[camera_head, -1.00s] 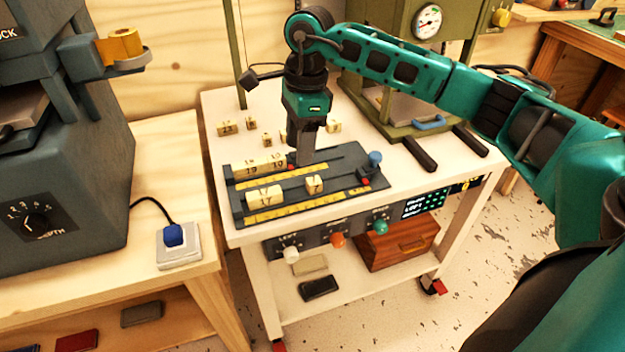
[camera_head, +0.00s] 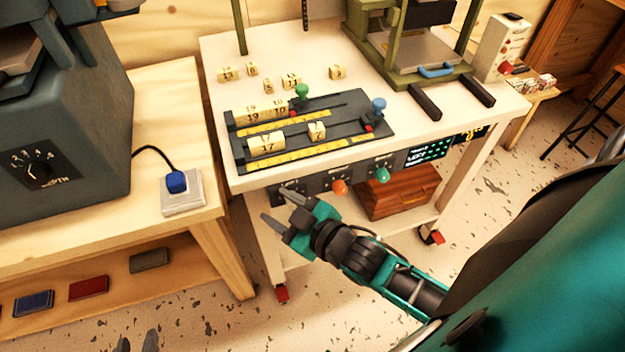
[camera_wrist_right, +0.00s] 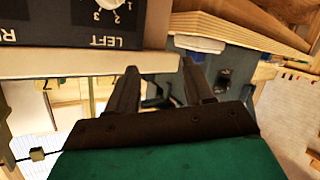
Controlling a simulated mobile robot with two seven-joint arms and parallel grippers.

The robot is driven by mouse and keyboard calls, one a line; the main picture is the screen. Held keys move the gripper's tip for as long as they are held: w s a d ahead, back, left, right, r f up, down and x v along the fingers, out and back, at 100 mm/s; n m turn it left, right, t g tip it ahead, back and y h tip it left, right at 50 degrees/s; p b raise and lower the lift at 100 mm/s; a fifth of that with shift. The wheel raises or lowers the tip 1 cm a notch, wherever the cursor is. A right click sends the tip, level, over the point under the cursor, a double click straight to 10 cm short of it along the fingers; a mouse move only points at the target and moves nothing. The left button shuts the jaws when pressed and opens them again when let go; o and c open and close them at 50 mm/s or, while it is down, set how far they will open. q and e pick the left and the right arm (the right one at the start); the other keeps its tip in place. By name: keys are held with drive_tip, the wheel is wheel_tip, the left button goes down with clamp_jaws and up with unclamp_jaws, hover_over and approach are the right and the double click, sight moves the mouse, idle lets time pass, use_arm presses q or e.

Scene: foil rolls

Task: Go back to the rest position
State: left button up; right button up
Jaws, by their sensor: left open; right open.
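My right gripper (camera_head: 277,205) hangs low in front of the left end of the white cart, below the tabletop, with its arm reaching in from the lower right. Its two fingers are apart and nothing is between them. In the right wrist view the open gripper (camera_wrist_right: 159,70) is beside the cart's dark panel (camera_wrist_right: 60,25), which reads LEFT. The dark slotted fixture (camera_head: 235,150) lies on the cart top, clear of the gripper, with numbered cream blocks (camera_head: 266,143) in its rows. My left gripper is not visible.
The cart (camera_head: 215,70) also carries loose numbered blocks (camera_head: 290,82) and a green press (camera_head: 400,75). Knobs (camera_head: 340,187) stick out of its front. A wooden bench (camera_head: 200,225) with a blue button (camera_head: 176,182) stands at the left. Speckled floor lies open in front.

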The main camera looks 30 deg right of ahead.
drive_tip(key=s+d+f+m+g+h, duration=0.1)
drive_tip(key=s+d+f+m+g, duration=0.1)
drive_tip(key=s+f, duration=0.4)
drive_tip(key=shift+s+f+m+g+h, duration=0.35)
drive_tip(key=shift+s+m+g, duration=0.3)
drive_tip(key=shift+m, duration=0.45)
drive_tip(key=shift+w+r, duration=0.15)
drive_tip(key=shift+d, duration=0.15)
idle(0.4)
